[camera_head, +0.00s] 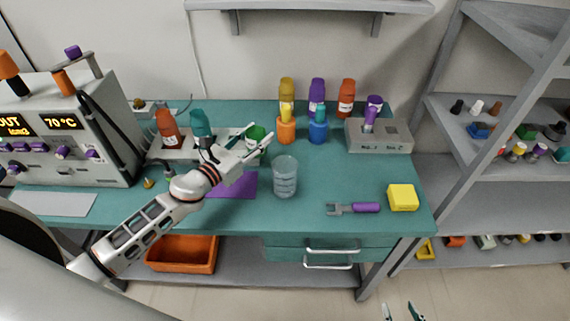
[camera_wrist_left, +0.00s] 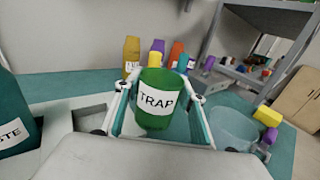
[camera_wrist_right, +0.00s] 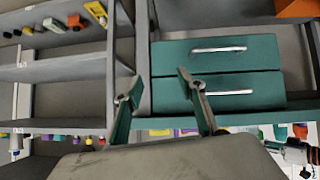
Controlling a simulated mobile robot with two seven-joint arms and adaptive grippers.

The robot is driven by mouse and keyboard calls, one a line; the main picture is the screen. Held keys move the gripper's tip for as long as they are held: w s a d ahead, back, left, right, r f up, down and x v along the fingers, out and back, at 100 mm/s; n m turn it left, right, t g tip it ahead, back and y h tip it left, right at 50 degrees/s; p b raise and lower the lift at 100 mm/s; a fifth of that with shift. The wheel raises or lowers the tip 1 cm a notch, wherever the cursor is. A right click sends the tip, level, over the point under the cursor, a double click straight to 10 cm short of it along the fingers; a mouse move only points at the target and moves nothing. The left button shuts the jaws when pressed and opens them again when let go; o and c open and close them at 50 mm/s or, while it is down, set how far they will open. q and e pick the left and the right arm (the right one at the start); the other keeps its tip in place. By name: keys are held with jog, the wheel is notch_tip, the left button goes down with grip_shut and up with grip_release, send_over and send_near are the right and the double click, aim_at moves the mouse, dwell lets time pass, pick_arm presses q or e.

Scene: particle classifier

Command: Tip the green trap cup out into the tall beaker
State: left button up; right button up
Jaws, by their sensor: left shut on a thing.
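The green trap cup (camera_wrist_left: 158,98) has a white label reading TRAP. It is between the fingers of my left gripper (camera_wrist_left: 160,112), which is shut on it. In the head view the cup (camera_head: 256,134) is upright at the end of my left gripper (camera_head: 252,142), by the grey rack. The tall beaker (camera_head: 285,177) is clear and stands on the teal bench, in front and to the right of the cup. It also shows in the left wrist view (camera_wrist_left: 233,128). My right gripper (camera_wrist_right: 165,95) is open and empty, low in front of the bench drawers.
A purple mat (camera_head: 235,187) lies left of the beaker. A purple-handled wrench (camera_head: 355,208) and a yellow block (camera_head: 402,198) lie to its right. Orange and blue bottles (camera_head: 317,131) stand behind it. A teal waste container (camera_head: 201,124) stands in the rack.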

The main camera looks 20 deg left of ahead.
pick_arm(q)
jog(key=shift+s+d, duration=0.1)
jog(key=shift+s+d+r+m+b, duration=0.15)
jog(key=shift+d+m+b, duration=0.15)
jog(key=shift+m, duration=0.2)
jog(key=s+d+r+m+h+b, duration=0.1)
jog(key=d+r+m, duration=0.3)
jog(key=m, duration=0.4)
jog(key=shift+s+d+m+t, duration=0.35)
jog(key=shift+s+d, duration=0.2)
jog(key=shift+s, duration=0.35)
pick_arm(e)
jog(key=shift+w+a+r+y, duration=0.15)
jog(key=shift+w+a+r, duration=0.05)
jog(key=shift+a, duration=0.25)
jog(key=shift+w+a+r+y, duration=0.15)
jog(key=shift+w+a, duration=0.05)
jog(key=shift+a, duration=0.25)
